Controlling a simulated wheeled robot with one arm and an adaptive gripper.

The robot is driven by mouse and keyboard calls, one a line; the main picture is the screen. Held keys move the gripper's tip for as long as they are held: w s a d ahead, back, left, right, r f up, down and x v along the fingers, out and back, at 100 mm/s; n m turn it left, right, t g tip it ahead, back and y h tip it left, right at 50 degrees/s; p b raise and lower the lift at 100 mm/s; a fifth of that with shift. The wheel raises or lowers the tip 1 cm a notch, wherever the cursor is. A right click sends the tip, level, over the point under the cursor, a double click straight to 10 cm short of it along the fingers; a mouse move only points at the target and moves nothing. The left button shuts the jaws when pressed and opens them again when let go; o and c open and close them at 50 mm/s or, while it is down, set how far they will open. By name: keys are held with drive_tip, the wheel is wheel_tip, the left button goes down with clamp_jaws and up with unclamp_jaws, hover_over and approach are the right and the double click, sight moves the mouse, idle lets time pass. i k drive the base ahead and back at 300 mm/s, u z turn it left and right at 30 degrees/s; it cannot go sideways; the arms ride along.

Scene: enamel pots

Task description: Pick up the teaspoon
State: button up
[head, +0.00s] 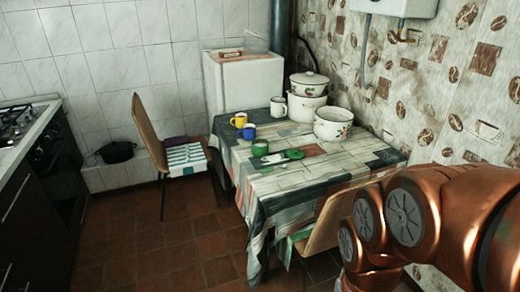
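A small green mug (260,148) and a flat green round thing (295,154) are on the table (330,178), near its left side. A thin, pale and dark shape (272,161) lies between and in front of them; it may be the teaspoon, but it is too small to tell. I see no other clear spoon. My copper-coloured arm fills the lower right of the head view, to the right of the table. My gripper is out of view.
Yellow (239,120) and blue (248,132) mugs, a white mug (278,107) and enamel pots (333,123) stand toward the back. Chairs stand left (158,140) and in front (328,222). A stove (18,122) is far left. The floor between is clear.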

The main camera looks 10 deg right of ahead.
sight(284, 166)
drive_tip(key=u, duration=0.45)
drive_tip(key=i, duration=0.65)
drive_tip(key=u, duration=0.55)
drive_tip(key=i, duration=1.2)
drive_tip(key=z, duration=0.45)
